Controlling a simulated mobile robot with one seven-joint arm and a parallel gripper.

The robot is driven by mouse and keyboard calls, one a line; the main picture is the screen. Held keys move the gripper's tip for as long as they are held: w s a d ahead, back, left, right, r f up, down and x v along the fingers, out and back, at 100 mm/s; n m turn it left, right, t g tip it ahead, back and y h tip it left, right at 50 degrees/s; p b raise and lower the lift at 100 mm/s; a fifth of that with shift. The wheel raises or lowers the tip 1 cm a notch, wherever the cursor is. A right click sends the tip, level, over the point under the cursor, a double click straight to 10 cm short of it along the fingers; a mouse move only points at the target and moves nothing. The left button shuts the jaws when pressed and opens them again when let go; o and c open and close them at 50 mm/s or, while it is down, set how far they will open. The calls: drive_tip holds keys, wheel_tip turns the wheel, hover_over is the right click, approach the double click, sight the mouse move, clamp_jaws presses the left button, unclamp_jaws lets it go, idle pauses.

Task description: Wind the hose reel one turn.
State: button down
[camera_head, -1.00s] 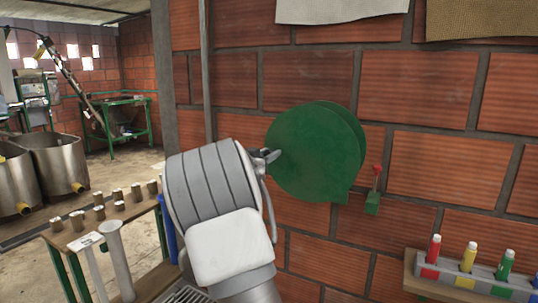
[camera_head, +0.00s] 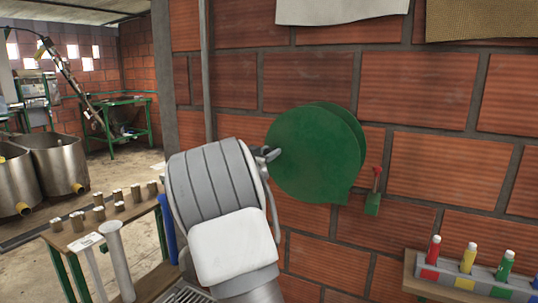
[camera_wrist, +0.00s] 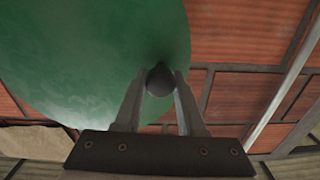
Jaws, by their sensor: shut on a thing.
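The green hose reel (camera_head: 312,152) is fixed to the brick wall in the middle of the head view. Its round face fills the upper left of the wrist view (camera_wrist: 90,50). My gripper (camera_head: 268,154) is at the left edge of the reel. In the wrist view my gripper (camera_wrist: 160,84) has its two fingers on either side of a dark rounded crank knob (camera_wrist: 160,78) in front of the reel's face, and it is shut on that knob. My arm hides the wall to the lower left of the reel. No hose shows.
A small red lever on a green valve (camera_head: 375,183) is right of the reel. A shelf (camera_head: 425,283) with coloured bottles is at lower right. Steel tanks (camera_head: 58,165) stand behind.

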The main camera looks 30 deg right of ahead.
sight(311, 120)
drive_tip(key=r+m, duration=0.3)
drive_tip(key=shift+s+d, duration=0.2)
drive_tip(key=shift+s, duration=0.15)
drive_tip(key=s+r+m, duration=0.1)
drive_tip(key=m, duration=0.1)
drive_tip(key=d+r+m, duration=0.1)
drive_tip(key=s+r+m, duration=0.1)
drive_tip(key=r+m, duration=0.1)
drive_tip(key=shift+s+d+m+b, duration=0.25)
drive_tip(key=shift+s+m+b, duration=0.05)
drive_tip(key=shift+b, duration=0.1)
drive_tip(key=s+m, duration=0.1)
drive_tip(key=d+r+m+b, duration=0.1)
drive_tip(key=s+m, duration=0.1)
drive_tip(key=shift+s+d+r+m+b, duration=0.25)
drive_tip(key=shift+s+r+m+b, duration=0.05)
drive_tip(key=shift+r+b, duration=0.1)
drive_tip(key=shift+s+d+r+m+b, duration=0.2)
drive_tip(key=shift+s+d+m+b, duration=0.25)
drive_tip(key=shift+s+m, duration=0.3)
drive_tip(key=shift+s+d+r+m+b, duration=0.15)
drive_tip(key=shift+s+d+m+b, duration=0.15)
drive_tip(key=shift+s+m+b, duration=0.4)
drive_tip(key=shift+s+d+r+m+b, duration=0.2)
drive_tip(key=shift+s+d+m+b, duration=0.2)
drive_tip(key=shift+m, duration=0.55)
drive_tip(key=shift+s, duration=0.1)
drive_tip(key=c, duration=0.5)
unclamp_jaws()
drive_tip(key=shift+a, duration=0.1)
